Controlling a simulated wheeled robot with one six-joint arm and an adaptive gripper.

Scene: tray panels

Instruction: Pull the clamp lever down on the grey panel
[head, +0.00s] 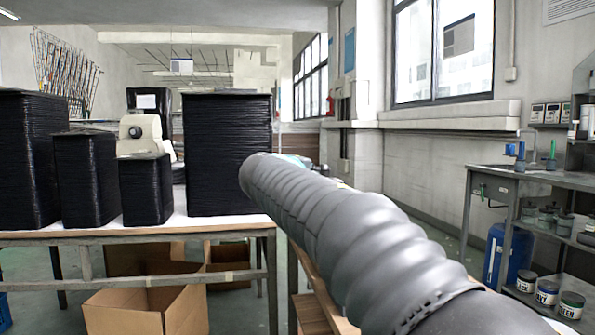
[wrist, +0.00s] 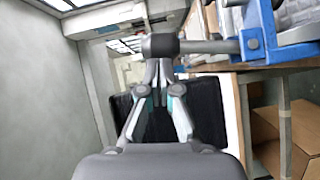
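In the wrist view, my gripper (wrist: 161,64) points away from the camera, its two slim fingers drawn together at the tips. A dark grey cylindrical grip (wrist: 175,46) lies across the picture at the fingertips. A grey bar (wrist: 222,47) runs right from it to a blue bracket (wrist: 251,45); this looks like the clamp lever. The fingertips meet the grip's lower edge in the picture; I cannot tell whether they touch it. The fingers do not visibly wrap around it. I cannot make out the grey panel. In the head view, my sleeved arm hides the gripper and lever.
Black stacks (head: 229,150) stand on a white-topped table (head: 150,228) at left, with cardboard boxes (head: 150,305) below. A grey workbench (head: 505,185) with jars and bottles stands at right. In the wrist view, another black stack (wrist: 208,112) lies beyond the fingers.

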